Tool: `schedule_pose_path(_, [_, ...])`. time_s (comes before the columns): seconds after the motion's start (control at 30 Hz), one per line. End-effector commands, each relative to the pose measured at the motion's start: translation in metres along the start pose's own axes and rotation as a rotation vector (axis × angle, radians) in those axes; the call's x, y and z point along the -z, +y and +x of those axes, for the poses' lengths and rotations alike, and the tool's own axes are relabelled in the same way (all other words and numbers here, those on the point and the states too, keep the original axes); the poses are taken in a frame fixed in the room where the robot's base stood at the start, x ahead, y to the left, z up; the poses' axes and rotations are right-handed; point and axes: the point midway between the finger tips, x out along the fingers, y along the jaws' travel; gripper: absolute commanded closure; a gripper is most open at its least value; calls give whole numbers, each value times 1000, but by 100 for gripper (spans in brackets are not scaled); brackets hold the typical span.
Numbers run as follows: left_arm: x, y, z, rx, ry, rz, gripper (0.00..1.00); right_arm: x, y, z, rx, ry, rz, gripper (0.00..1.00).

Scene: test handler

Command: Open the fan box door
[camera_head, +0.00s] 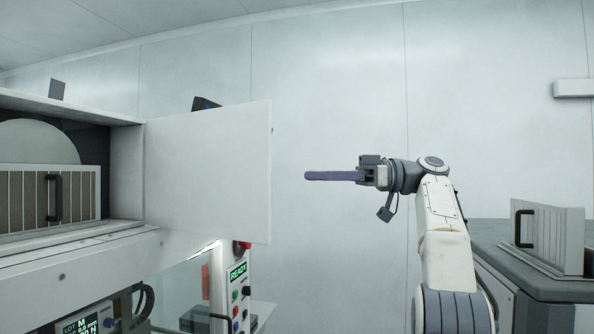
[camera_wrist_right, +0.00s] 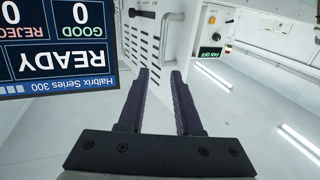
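In the head view, an open-fronted white box (camera_head: 126,170) stands at the left. A flat white panel (camera_head: 207,170) beside its opening looks like its door, swung out to the right. Inside are a slatted panel (camera_head: 80,195) with a black handle (camera_head: 54,198) and part of a pale round shape. My right gripper (camera_head: 308,176) is right of the white panel, apart from it, its fingers pointing left. In the right wrist view, my right gripper (camera_wrist_right: 160,73) has its two dark fingers apart with nothing between them. My left gripper is not in view.
A grey-topped cabinet (camera_head: 540,280) at the right bears another slatted panel (camera_head: 548,237) with a black handle. A button panel (camera_head: 238,295) is below the white panel. The wrist view shows an upside-down screen (camera_wrist_right: 58,45) and a "FAN OFF" display (camera_wrist_right: 209,52). Space around the gripper looks clear.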

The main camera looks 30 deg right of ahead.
Motion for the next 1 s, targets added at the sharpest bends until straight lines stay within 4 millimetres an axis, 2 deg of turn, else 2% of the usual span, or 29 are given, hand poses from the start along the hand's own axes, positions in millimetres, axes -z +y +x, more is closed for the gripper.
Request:
schedule_pose_path(0.13, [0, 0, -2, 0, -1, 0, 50, -1, 0, -10, -1, 1, -1, 66])
schedule_pose_path(0.43, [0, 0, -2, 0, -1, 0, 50, -1, -1, -12, -1, 1, 1, 66])
schedule_pose_path(0.47, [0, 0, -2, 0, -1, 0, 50, -1, -1, -12, -1, 1, 1, 74])
schedule_pose_path(0.5, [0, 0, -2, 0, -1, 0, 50, -2, 0, -11, -1, 1, 4, 89])
schedule_pose_path(0.53, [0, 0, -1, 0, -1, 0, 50, -2, 0, -9, -1, 1, 10, 100])
schedule_pose_path(0.57, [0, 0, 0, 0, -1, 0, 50, -4, 2, -6, -3, 1, 21, 100])
schedule_pose_path(0.67, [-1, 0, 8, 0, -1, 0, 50, -15, 14, 14, -15, -6, 107, 100])
schedule_pose_path(0.77, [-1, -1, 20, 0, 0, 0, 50, -38, 30, 53, -42, -33, 265, 100])
schedule_pose_path(0.87, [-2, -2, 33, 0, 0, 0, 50, -77, 40, 103, -80, -94, 457, 100])
schedule_pose_path(0.9, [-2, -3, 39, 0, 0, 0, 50, -96, 41, 123, -98, -128, 533, 100])
schedule_pose_path(1.0, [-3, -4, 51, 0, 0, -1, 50, -146, 33, 169, -145, -227, 699, 100])
